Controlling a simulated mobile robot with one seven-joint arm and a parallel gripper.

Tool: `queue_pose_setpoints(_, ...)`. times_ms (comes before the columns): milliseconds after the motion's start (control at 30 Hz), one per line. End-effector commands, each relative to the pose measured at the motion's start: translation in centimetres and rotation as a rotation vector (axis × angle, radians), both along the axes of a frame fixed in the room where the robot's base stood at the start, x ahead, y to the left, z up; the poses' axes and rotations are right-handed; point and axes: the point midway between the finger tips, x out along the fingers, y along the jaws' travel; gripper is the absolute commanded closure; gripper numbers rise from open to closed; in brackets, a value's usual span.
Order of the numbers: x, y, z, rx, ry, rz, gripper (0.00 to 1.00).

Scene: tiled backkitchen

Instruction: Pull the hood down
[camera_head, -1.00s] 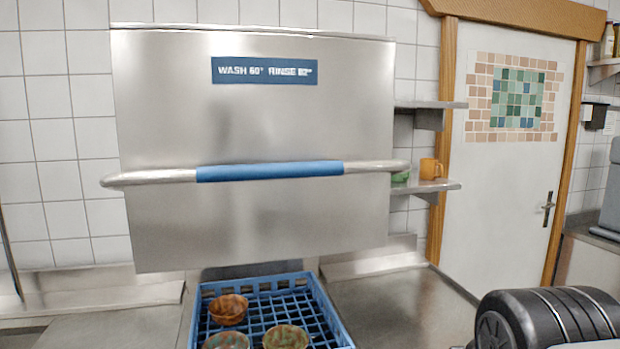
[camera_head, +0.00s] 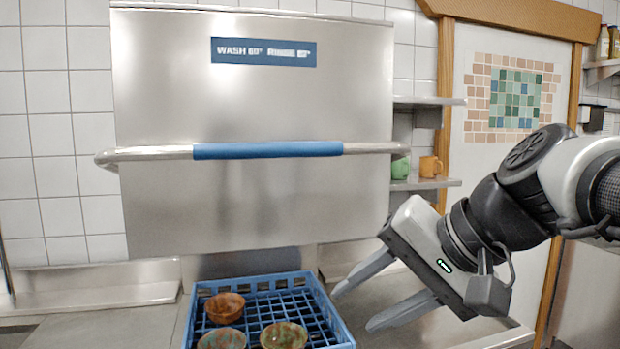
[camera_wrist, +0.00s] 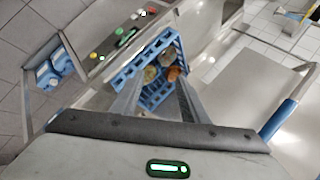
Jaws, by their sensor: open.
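The steel hood (camera_head: 250,110) is raised above the counter in the head view, with a gap between its lower edge and the blue rack. Its long bar handle has a blue grip sleeve (camera_head: 268,150) across the middle. My gripper (camera_head: 350,310) is open and empty, to the right of the rack and below the handle, apart from both. In the wrist view the blue sleeve (camera_wrist: 282,115) shows at the right edge, and my two fingers (camera_wrist: 158,100) point toward the rack.
A blue rack (camera_head: 337,318) with several bowls (camera_head: 225,307) stands under the hood. Wall shelves (camera_head: 428,184) with a green and an orange mug (camera_head: 430,166) are right of the hood. A control panel with buttons (camera_wrist: 115,42) shows in the wrist view. The counter left of the rack is clear.

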Motion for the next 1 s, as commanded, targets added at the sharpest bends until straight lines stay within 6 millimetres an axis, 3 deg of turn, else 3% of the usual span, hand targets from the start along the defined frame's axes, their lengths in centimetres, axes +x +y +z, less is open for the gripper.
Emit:
queue_pose_setpoints(33,2.5,0.5,0.9,0.141,-0.007,-0.022,0.59)
queue_pose_setpoints(100,5.2,1.0,4.9,0.335,-0.032,-0.025,0.59)
queue_pose_setpoints(200,7.9,0.8,10.2,0.554,-0.086,-0.001,0.59)
queue_pose_setpoints(300,9.3,0.1,14.2,0.699,-0.136,0.035,0.59)
queue_pose_setpoints(400,9.7,-0.4,16.7,0.775,-0.169,0.066,0.59)
queue_pose_setpoints(633,10.5,0.8,18.0,0.808,-0.184,0.083,0.59)
queue_pose_setpoints(1000,14.1,7.7,17.8,0.806,-0.182,0.083,0.59)
